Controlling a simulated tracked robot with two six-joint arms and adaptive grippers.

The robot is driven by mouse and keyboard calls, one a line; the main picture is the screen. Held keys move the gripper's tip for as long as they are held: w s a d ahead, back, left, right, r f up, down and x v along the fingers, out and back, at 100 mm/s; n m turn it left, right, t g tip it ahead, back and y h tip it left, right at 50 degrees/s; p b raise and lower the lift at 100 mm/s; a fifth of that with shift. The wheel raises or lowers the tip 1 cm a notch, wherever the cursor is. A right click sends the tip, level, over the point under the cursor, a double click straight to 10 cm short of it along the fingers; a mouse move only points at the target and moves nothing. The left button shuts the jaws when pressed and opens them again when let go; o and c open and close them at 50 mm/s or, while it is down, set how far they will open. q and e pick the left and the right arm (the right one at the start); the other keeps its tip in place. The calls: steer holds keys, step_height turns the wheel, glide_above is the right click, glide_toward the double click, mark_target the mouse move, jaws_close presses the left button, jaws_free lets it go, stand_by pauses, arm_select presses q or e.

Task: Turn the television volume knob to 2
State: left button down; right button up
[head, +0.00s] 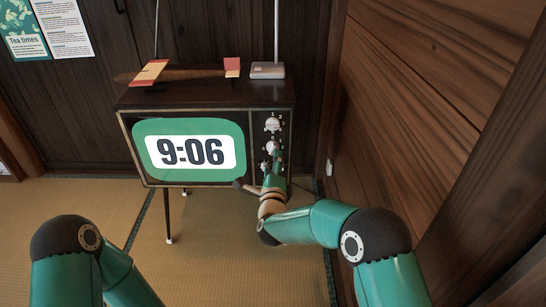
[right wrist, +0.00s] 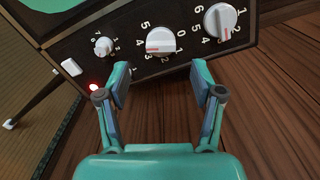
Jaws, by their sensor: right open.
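The television (head: 190,140) stands on thin legs by the dark wall, its screen reading 9:06. Its right-hand panel carries an upper white knob (head: 272,124), a middle white knob and a smaller lower one. The right wrist view shows the large knob (right wrist: 220,20), the middle knob (right wrist: 160,42) with a red mark low on its left, and the small knob (right wrist: 103,47), with numbers around them. Which one is volume is not readable. My right gripper (right wrist: 162,82) is open and empty, its fingers apart below the middle knob in the picture. My left gripper is out of view.
A white button and a lit red lamp (right wrist: 95,87) sit near the small knob. A model plane (head: 180,73) and a small grey box (head: 267,70) with an antenna rest on the television. A wooden wall (head: 420,100) rises close on the right. Tatami floor is clear at left.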

mark_target(273, 148)
steer(key=shift+w+b, duration=0.45)
steer(key=shift+w, duration=2.25)
steer(key=shift+c, duration=0.2)
steer(key=c, duration=1.1)
